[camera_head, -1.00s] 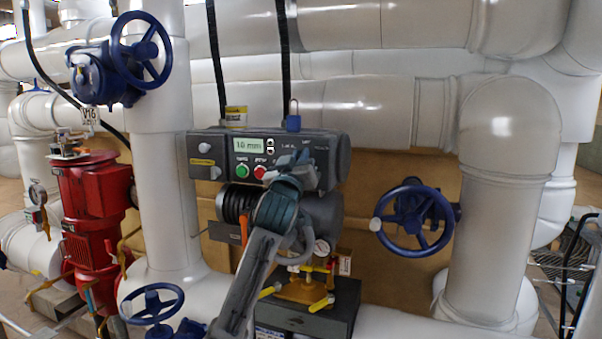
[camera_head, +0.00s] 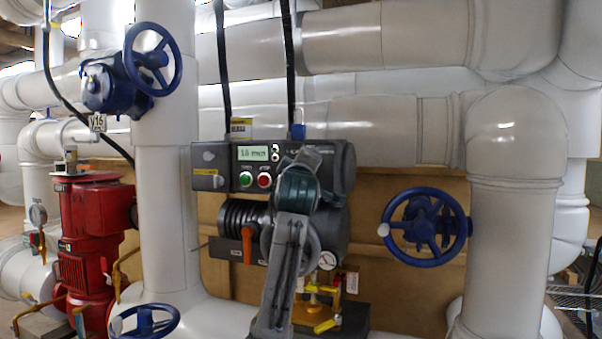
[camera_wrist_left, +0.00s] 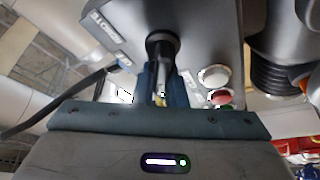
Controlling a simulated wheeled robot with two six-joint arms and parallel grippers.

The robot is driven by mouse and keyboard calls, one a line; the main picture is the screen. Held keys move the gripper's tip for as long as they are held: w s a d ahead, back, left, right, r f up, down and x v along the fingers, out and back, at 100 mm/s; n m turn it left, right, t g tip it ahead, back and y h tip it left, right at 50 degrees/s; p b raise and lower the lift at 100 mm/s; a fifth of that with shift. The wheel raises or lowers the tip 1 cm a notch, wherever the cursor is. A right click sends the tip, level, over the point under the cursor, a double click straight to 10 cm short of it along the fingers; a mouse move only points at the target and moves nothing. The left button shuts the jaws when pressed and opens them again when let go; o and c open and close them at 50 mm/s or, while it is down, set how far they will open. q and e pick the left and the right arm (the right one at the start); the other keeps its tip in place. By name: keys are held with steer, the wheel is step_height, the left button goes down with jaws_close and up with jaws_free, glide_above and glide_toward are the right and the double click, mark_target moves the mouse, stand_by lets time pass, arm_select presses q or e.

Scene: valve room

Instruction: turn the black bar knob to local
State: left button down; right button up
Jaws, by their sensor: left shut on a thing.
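The grey control box (camera_head: 222,158) is ahead in the head view, with a lit display and labels too small to read surely. The black bar knob (camera_wrist_left: 162,44) shows in the left wrist view on the box face. In the head view my arm hides it. My left gripper (camera_head: 306,160) is at the right part of the box front. In the left wrist view its fingers (camera_wrist_left: 159,84) are shut on the knob. The small labels beside the knob are tilted and blurred, so I cannot tell which position it points to. My right gripper is not in view.
A green button (camera_head: 246,179) and a red button (camera_head: 264,180) sit left of my gripper. An orange lever (camera_head: 247,244) is below. A blue handwheel (camera_head: 426,228) stands at right, a red pump (camera_head: 92,232) at left. White pipes surround the box.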

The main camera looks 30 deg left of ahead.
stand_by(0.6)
arm_select(q)
steer(key=c, duration=1.5)
jaws_free()
steer(key=b+v, duration=0.4)
steer(key=v, duration=0.7)
steer(key=shift+a+r+b, duration=0.1)
steer(key=shift+r+b, duration=0.05)
steer(key=shift+b, duration=0.15)
